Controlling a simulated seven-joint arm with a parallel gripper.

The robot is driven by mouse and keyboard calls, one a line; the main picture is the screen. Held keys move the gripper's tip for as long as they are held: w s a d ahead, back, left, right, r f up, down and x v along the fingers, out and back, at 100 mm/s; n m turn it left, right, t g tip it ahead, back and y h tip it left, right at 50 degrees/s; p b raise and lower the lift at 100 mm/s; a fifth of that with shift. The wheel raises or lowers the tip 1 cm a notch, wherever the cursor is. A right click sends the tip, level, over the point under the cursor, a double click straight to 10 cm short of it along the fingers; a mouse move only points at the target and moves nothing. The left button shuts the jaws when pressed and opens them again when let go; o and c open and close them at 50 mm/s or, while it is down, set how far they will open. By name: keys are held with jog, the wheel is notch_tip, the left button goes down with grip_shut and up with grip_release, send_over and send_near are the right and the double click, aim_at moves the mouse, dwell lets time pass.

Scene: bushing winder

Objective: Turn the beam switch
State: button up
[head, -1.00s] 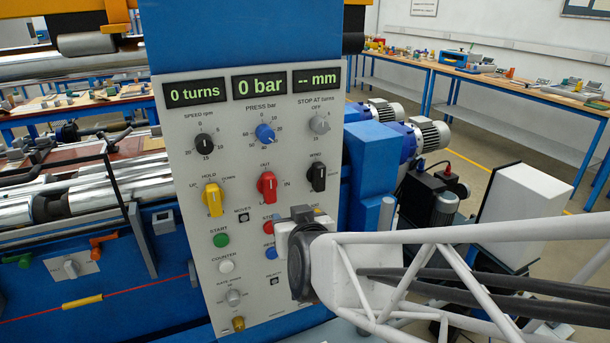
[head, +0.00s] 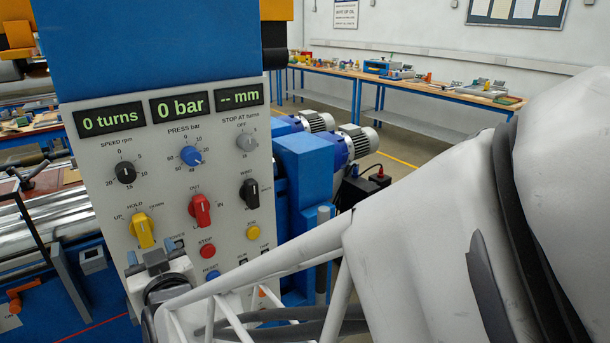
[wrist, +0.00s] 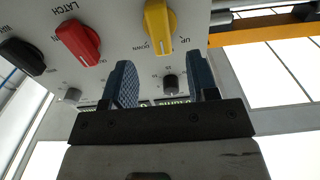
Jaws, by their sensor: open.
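The yellow knob (head: 142,229) sits on the left of the grey control panel, with UP, HOLD and DOWN marked around it. Its bar stands roughly upright. I cannot read the word beam on any knob. My gripper (head: 153,258) is just below the yellow knob in the head view. In the wrist view my gripper (wrist: 164,72) is open and empty, its two blue ribbed fingers apart. There the yellow knob (wrist: 158,27) lies beyond the fingertips, about in line with the gap between them. A small black knob (wrist: 170,84) shows behind the gap.
A red knob (head: 200,211) and a black knob (head: 249,194) are right of the yellow one. A red button (head: 207,251) lies below. Displays (head: 108,118) read 0 turns, 0 bar and -- mm. Metal rollers (head: 55,228) lie left of the panel (head: 92,170).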

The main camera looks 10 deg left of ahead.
aim_at(145, 235)
jog(key=shift+w+a, duration=0.1)
jog(key=shift+w, duration=0.05)
jog(key=shift+x, duration=3.7)
jog(key=c, duration=0.9)
